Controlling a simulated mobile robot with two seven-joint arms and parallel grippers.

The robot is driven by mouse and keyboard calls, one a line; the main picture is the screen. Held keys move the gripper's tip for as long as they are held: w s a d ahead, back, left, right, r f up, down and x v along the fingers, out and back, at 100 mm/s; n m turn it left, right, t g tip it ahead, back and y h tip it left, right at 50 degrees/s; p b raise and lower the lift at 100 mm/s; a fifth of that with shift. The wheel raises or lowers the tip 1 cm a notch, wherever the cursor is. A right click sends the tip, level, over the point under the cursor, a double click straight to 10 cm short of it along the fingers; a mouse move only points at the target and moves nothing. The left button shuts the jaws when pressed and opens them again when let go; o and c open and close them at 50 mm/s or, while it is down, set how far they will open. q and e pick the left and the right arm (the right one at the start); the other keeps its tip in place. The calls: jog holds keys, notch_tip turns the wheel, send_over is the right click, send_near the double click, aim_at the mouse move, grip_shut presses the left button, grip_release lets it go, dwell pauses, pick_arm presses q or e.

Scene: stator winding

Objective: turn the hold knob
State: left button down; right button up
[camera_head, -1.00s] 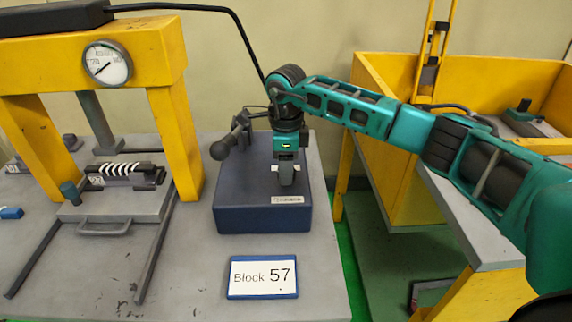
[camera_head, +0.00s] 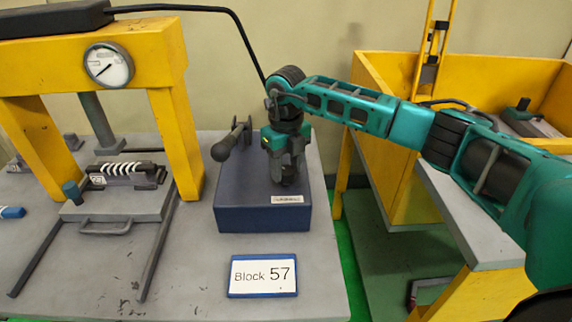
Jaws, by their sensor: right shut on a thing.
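My right gripper (camera_head: 285,180) points down over the top of the box. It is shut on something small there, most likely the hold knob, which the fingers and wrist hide. I cannot make out the knob's shape or angle. My left gripper is not in view.
A yellow press frame (camera_head: 178,130) with a round gauge (camera_head: 108,64) stands at the left, over a tray holding a wound part (camera_head: 125,170). A "Block 57" sign (camera_head: 262,276) lies in front of the box. A yellow bin (camera_head: 480,70) is at the right.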

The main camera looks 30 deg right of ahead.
aim_at(287, 170)
jog(key=m, duration=0.4)
jog(key=shift+m, duration=0.3)
jog(key=m, duration=0.4)
jog(key=shift+m, duration=0.4)
jog(key=o, duration=1.1)
jog(key=shift+c, duration=0.2)
notch_tip(287, 170, up, 13)
jog(key=shift+b, duration=0.35)
jog(key=shift+s, duration=0.1)
